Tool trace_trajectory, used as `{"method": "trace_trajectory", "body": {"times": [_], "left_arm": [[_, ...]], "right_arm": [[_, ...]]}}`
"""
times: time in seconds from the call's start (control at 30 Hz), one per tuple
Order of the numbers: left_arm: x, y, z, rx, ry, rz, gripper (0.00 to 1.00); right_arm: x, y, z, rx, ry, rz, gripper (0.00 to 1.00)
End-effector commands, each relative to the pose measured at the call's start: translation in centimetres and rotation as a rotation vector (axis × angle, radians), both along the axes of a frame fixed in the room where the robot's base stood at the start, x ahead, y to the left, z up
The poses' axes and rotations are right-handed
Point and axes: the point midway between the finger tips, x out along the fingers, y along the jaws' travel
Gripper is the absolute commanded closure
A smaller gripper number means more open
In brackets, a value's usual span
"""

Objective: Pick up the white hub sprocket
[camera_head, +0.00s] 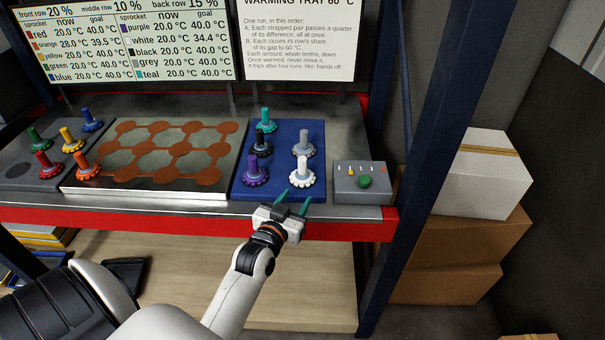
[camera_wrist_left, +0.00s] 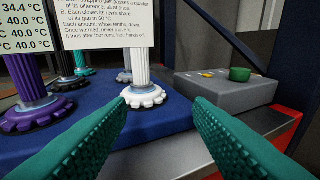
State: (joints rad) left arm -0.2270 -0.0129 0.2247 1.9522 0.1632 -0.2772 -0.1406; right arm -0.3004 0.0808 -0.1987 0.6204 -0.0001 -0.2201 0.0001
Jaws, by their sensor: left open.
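The white hub sprocket (camera_head: 302,173) stands upright at the front right of the blue mat (camera_head: 279,189), and shows in the left wrist view (camera_wrist_left: 143,96) with its toothed base down. My left gripper (camera_head: 295,200) is open and empty, just in front of the white sprocket. Its two green fingers show in the left wrist view (camera_wrist_left: 158,130), spread apart, with the sprocket ahead and slightly left of the middle between them. My right gripper is not in view.
Purple (camera_head: 256,172), black (camera_head: 262,143), grey (camera_head: 304,145) and teal (camera_head: 265,122) sprockets stand on the mat. A grey control box (camera_head: 361,186) with a green knob is to the right. A copper-patterned tray (camera_head: 155,152) and other coloured sprockets are at left.

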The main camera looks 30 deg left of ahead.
Motion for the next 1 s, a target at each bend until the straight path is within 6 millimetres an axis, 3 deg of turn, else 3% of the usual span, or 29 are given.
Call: {"method": "trace_trajectory", "body": {"times": [0.2, 0.5, 0.77, 1.0], "left_arm": [[1.6, 2.1, 1.6, 0.008, -0.122, 0.056, 0.53], [6.4, 3.3, 1.7, 0.007, -0.121, 0.056, 0.53], [8.3, 3.9, 1.9, 0.009, -0.12, 0.055, 0.53], [11.6, 4.8, 2.0, 0.009, -0.119, 0.054, 0.53]], "right_arm": [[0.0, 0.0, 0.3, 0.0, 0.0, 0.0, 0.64], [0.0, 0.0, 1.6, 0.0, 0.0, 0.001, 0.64], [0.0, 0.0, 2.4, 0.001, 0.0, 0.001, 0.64], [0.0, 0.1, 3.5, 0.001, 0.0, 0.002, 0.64]]}}
